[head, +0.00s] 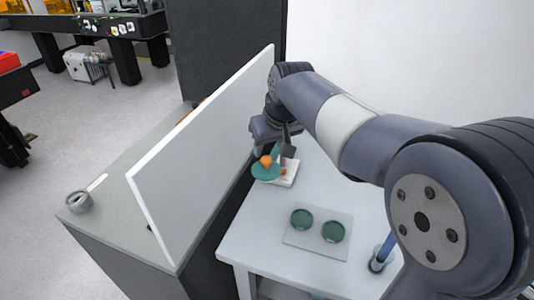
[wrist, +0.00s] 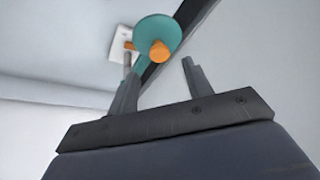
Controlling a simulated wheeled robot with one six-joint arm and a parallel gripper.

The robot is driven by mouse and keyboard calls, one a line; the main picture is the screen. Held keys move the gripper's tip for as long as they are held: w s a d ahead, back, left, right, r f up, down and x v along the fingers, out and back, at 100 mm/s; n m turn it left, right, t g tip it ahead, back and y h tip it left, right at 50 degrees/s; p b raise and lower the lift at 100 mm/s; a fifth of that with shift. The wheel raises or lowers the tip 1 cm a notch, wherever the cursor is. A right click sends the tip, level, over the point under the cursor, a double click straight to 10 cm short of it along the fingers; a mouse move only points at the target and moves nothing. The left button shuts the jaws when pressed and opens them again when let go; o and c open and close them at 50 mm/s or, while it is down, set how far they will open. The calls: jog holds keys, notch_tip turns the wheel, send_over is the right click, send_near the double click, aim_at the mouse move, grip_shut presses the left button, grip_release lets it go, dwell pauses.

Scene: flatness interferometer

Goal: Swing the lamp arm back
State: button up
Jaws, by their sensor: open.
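The lamp arm shows in the head view as a teal round head (head: 266,172) with an orange knob (head: 266,160) on top. It stands by a small white base (head: 288,174) at the back left of the white table. In the wrist view the teal disc (wrist: 150,32) and orange knob (wrist: 159,51) lie just beyond the fingertips, with a teal bar running down toward the left finger. My gripper (head: 282,152) is open above and beside the lamp, its fingers partly hiding it. In the wrist view my gripper (wrist: 160,68) shows apart fingers; I cannot tell whether either touches the bar.
A pale upright panel (head: 205,150) stands close to the left of the lamp. A grey plate (head: 318,247) with two dark green discs (head: 302,219) lies nearer on the table. A blue-handled thing (head: 383,250) stands at the right. A roll (head: 79,201) sits beyond the panel.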

aim_at(266, 159)
jog(key=x, duration=0.5)
jog(key=shift+f, duration=0.1)
grip_shut()
dwell(0.4)
